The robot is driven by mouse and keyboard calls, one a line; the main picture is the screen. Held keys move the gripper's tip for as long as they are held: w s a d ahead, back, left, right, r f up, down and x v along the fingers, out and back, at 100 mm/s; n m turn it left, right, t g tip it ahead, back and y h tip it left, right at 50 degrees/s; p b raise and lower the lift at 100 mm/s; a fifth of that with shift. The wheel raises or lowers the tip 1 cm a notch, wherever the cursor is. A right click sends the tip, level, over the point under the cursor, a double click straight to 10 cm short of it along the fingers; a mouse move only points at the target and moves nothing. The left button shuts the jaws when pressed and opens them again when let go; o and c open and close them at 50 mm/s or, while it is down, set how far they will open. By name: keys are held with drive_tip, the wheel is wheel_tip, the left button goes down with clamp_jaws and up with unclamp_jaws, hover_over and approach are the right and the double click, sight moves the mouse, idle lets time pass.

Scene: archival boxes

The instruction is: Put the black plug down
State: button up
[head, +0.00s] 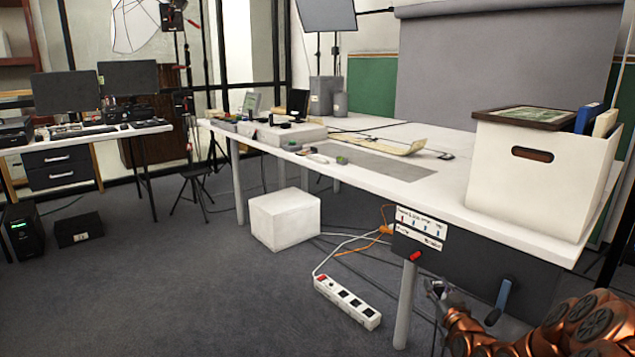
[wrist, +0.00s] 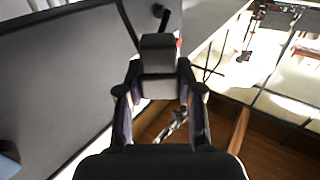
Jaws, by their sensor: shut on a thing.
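The black plug (wrist: 158,55) is a dark block with a darker cord running up from it in the wrist view. My gripper (wrist: 159,88) is shut on it, one finger on each side. In the head view my gripper (head: 437,288) is at the lower right, below the front edge of the white table (head: 395,192) and beside its front leg. The plug is too small there to make out clearly. The white power strip (head: 347,300) lies on the floor to the left of that leg, apart from my gripper.
A dark panel (head: 470,262) with a blue handle (head: 502,296) hangs under the tabletop. A white box (head: 285,218) stands on the floor. A large white archival box (head: 540,175) stands at the table's right end. Cables hang near the leg. The floor at left front is clear.

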drive_tip(key=w+a+r+h, duration=0.1)
drive_tip(key=w+a+r, duration=0.1)
drive_tip(key=a+r, duration=0.55)
drive_tip(key=w+a+r, duration=0.2)
drive_tip(key=a+r, duration=0.5)
drive_tip(key=r, duration=0.2)
wheel_tip(320, 180, up, 35)
drive_tip(key=p, duration=3.6)
drive_tip(key=shift+s+d+r+m, duration=0.15)
drive_tip(key=shift+r+m, duration=0.05)
drive_tip(key=shift+m, duration=0.1)
